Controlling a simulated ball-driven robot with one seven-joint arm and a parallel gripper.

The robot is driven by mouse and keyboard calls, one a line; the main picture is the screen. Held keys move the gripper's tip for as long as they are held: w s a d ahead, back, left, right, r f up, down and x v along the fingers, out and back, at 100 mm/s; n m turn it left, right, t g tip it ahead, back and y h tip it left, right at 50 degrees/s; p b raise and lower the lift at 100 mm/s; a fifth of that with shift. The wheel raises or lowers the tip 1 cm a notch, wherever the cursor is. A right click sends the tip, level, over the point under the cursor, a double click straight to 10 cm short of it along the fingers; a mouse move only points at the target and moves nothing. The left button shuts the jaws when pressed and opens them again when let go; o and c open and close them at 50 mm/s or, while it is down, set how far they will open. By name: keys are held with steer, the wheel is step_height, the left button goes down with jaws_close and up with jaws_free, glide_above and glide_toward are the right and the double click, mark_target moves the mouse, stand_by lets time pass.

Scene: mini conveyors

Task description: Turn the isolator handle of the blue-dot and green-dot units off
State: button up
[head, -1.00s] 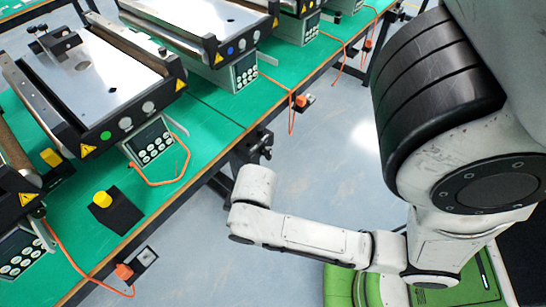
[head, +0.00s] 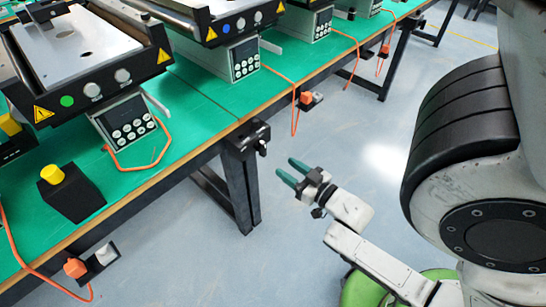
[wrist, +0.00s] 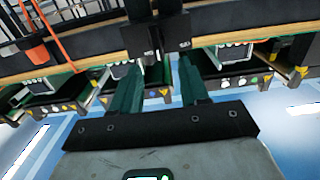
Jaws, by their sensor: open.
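The green-dot unit (head: 67,101) stands at the left of the bench in the head view, its control box (head: 127,120) below. A pale lever (head: 157,104) sticks out from that box's right side. The blue-dot unit (head: 229,29) is farther back, with its own box (head: 244,60) and a pale lever (head: 271,47). I cannot tell for sure whether these levers are the isolator handles. My gripper (head: 287,170) has teal fingers, open and empty, off the bench's front edge and apart from both units. In the wrist view its fingers (wrist: 159,66) spread before a dark bracket.
A black box with a yellow button (head: 52,174) stands on the green bench. Orange plugs (head: 75,268) (head: 306,98) with cables sit along its edge. A black clamp-like bracket (head: 247,138) juts out near my gripper.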

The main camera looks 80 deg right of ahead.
mark_target(265, 149)
steer(key=x, duration=1)
steer(key=shift+s+d+r, duration=0.1)
steer(key=shift+d+r, duration=0.15)
jaws_close()
